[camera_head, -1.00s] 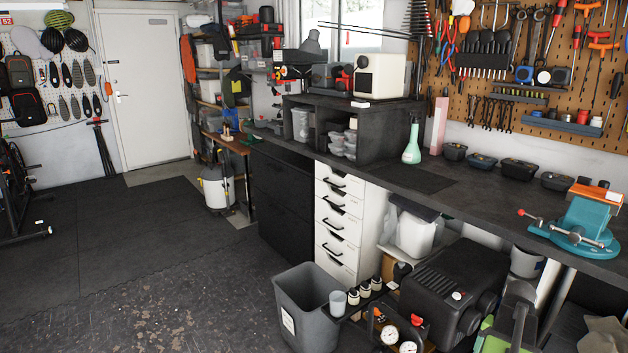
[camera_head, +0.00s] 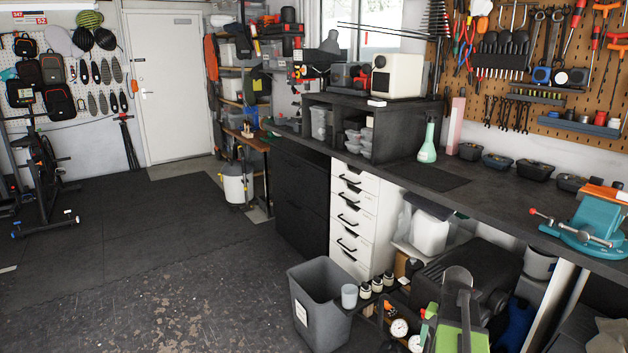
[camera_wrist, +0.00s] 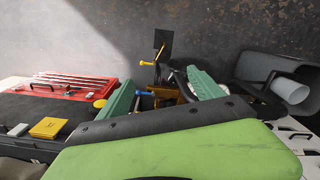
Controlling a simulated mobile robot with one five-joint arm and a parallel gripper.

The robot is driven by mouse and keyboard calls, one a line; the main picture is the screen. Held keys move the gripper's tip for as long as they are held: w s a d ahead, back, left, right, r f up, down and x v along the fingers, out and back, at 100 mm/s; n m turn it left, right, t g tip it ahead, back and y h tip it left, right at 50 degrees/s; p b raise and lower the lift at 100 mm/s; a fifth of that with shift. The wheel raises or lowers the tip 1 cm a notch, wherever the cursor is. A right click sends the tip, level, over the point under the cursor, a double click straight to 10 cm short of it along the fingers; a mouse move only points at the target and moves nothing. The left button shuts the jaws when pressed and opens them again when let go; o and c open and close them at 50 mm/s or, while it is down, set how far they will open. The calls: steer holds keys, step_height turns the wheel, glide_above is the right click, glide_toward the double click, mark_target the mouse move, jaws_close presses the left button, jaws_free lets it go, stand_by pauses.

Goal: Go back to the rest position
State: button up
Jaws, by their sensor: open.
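My gripper (camera_wrist: 162,95) shows in the wrist view as two teal-green fingers, spread apart with no object seen held between them. A large green part of my arm fills the bottom of that view. In the head view my grey and green arm stands at the lower right, in front of a black machine (camera_head: 490,262). The fingers cannot be made out clearly there.
The workbench (camera_head: 490,195) carries a teal vise (camera_head: 594,226) and a spray bottle (camera_head: 428,142). A red tool tray (camera_wrist: 72,87) lies at the left of the wrist view.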

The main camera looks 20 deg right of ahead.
steer(key=w+a+n, duration=0.3)
steer(key=w+a, duration=0.1)
steer(key=a, duration=0.7)
steer(key=w+a+n, duration=0.2)
steer(key=w+a, duration=0.2)
steer(key=a, duration=0.8)
steer(key=s+a+n, duration=0.2)
steer(key=a+n, duration=0.3)
steer(key=a, duration=0.9)
step_height(320, 180, up, 18)
steer(key=p, duration=1.7)
steer(key=shift+d+f+p, duration=0.2)
steer(key=shift+d+p, duration=0.1)
steer(key=shift+w, duration=0.1)
